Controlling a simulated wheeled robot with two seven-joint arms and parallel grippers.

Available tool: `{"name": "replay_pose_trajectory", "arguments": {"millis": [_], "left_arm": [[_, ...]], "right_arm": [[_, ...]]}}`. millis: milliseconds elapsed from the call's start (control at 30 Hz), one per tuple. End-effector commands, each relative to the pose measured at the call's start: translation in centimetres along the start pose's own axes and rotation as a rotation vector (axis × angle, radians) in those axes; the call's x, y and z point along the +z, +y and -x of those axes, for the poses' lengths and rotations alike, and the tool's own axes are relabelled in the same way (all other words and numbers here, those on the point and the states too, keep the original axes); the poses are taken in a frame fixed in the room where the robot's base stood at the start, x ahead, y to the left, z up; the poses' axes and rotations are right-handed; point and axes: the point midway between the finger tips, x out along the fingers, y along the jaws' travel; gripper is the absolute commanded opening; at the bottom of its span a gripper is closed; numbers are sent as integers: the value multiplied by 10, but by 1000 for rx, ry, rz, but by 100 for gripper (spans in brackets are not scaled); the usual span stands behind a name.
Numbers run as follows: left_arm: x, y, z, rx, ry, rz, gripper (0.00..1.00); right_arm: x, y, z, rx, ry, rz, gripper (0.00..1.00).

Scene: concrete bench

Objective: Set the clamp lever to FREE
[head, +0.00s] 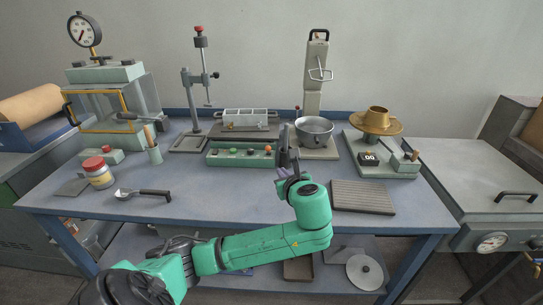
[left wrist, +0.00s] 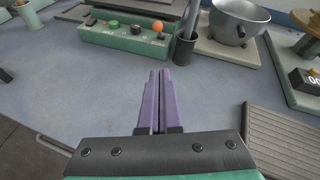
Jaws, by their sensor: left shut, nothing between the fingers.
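No label reading FREE can be made out, so I cannot tell for sure which part is the clamp lever. A small lever with an orange-brown tip (head: 415,156) stands on the green base of the brass turntable (head: 376,122), at the right of the bench. My left gripper (head: 284,168) is over the middle of the bench, left of that base and apart from it. Its purple fingers (left wrist: 159,78) are shut with nothing between them, pointing toward a dark cup (left wrist: 185,48). The lever's tip is outside the left wrist view. My right gripper is not in view.
A ribbed grey mat (head: 362,197) lies in front of the turntable base. A green button box (head: 240,155) and a metal pot (head: 313,130) stand behind my gripper. A black-handled scoop (head: 140,194) lies at left. The bench between scoop and gripper is clear.

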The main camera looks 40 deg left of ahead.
Motion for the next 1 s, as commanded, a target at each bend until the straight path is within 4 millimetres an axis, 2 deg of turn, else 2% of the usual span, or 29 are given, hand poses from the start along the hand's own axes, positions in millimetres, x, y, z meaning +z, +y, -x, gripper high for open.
{"name": "replay_pose_trajectory", "arguments": {"millis": [367,500,700,1000], "left_arm": [[0,1,-83,4,-1,-1,0],[18,1,-100,2,-1,2,0],[28,0,-112,1,1,0,0],[28,0,-112,1,1,-1,0]], "right_arm": [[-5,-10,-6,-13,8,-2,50],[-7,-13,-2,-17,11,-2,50],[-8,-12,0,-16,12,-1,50],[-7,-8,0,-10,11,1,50]]}}
